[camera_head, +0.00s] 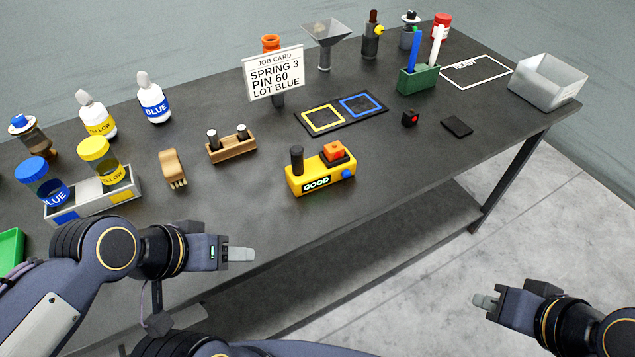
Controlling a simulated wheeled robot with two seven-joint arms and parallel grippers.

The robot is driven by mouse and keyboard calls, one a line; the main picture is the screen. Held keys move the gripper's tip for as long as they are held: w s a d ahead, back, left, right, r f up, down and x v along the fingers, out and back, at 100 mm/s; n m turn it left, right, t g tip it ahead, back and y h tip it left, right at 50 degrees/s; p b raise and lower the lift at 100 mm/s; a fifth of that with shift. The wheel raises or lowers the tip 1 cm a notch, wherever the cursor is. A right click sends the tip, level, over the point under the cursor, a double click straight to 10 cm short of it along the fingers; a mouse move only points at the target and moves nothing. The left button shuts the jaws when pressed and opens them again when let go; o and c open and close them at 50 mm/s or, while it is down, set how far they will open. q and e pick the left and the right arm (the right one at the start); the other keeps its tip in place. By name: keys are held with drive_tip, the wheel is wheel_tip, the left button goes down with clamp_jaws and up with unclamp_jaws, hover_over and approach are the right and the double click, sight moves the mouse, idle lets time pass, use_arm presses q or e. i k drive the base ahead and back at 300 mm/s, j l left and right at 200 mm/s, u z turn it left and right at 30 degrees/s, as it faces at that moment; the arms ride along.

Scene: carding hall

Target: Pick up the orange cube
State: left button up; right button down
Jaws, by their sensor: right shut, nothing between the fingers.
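The orange cube (334,151) sits in a dark square seat on top of the yellow device marked GOOD (305,178), near the table's front edge. My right gripper (484,301) is shut and empty at the lower right, off the table's front edge and well away from the cube. My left gripper (243,254) is by the table's front edge, to the left of and nearer than the yellow device. It touches no object that I can see, and its finger gap is not clear from this side.
A wooden block with two pegs (232,146) and a brush (173,169) lie left of the device. A black board with coloured frames (342,114) is behind it. A job card (273,74), green pen holder (418,78) and grey bin (546,82) stand farther back.

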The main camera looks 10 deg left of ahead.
sight(333, 152)
drive_tip(key=i+l, duration=0.2)
drive_tip(key=u, duration=0.45)
drive_tip(key=l+u, duration=0.2)
drive_tip(key=u, duration=0.25)
drive_tip(key=i+l+u, duration=0.1)
drive_tip(key=u, duration=0.35)
drive_tip(key=l+u, duration=0.1)
drive_tip(key=u, duration=0.35)
